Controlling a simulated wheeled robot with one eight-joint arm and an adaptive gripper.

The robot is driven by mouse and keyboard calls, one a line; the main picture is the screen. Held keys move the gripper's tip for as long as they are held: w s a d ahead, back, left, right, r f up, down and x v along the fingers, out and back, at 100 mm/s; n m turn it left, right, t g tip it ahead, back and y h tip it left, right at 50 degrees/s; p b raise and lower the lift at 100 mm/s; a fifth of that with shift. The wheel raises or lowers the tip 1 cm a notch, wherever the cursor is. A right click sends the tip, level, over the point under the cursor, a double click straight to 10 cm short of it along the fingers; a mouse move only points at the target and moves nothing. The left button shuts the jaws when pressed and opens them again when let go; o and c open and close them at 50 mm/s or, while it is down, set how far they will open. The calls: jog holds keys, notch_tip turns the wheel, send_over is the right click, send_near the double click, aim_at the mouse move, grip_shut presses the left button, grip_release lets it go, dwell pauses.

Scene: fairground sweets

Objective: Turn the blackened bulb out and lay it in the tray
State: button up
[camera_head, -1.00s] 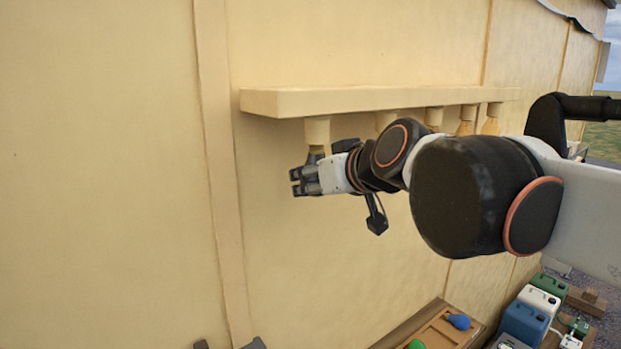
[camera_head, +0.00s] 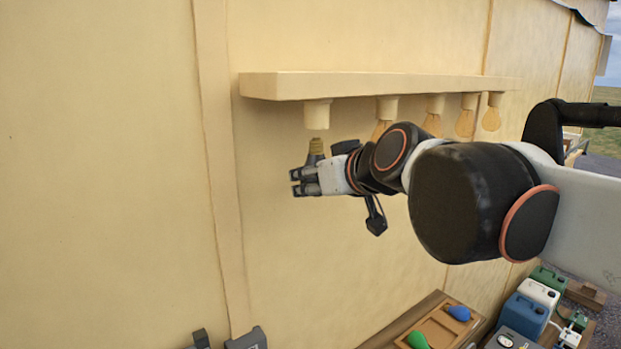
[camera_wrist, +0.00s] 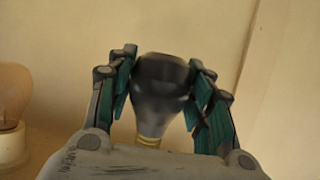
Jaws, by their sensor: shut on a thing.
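The blackened bulb (camera_wrist: 160,92) is dark grey with a brass screw base, held between the two fingers of my gripper (camera_wrist: 160,85) in the wrist view. In the head view my gripper (camera_head: 308,181) is shut on the bulb, whose brass base (camera_head: 316,146) points up just below the empty leftmost socket (camera_head: 317,115). A small gap shows between base and socket. The glass is mostly hidden by the fingers there. The wooden tray (camera_head: 436,331) sits low at the bottom right, holding a blue bulb (camera_head: 458,313) and a green bulb (camera_head: 418,340).
A cream ledge (camera_head: 370,85) carries several sockets; clear amber bulbs (camera_head: 464,122) hang to the right of my gripper. One bulb (camera_wrist: 14,95) shows at left in the wrist view. Several canisters (camera_head: 525,314) stand right of the tray. The wall to the left is bare.

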jog(key=shift+f, duration=0.15)
jog(key=s+d+f, duration=0.3)
jog(key=s, duration=0.3)
jog(key=shift+s+p, duration=0.4)
jog(key=shift+p, duration=0.05)
dwell(0.6)
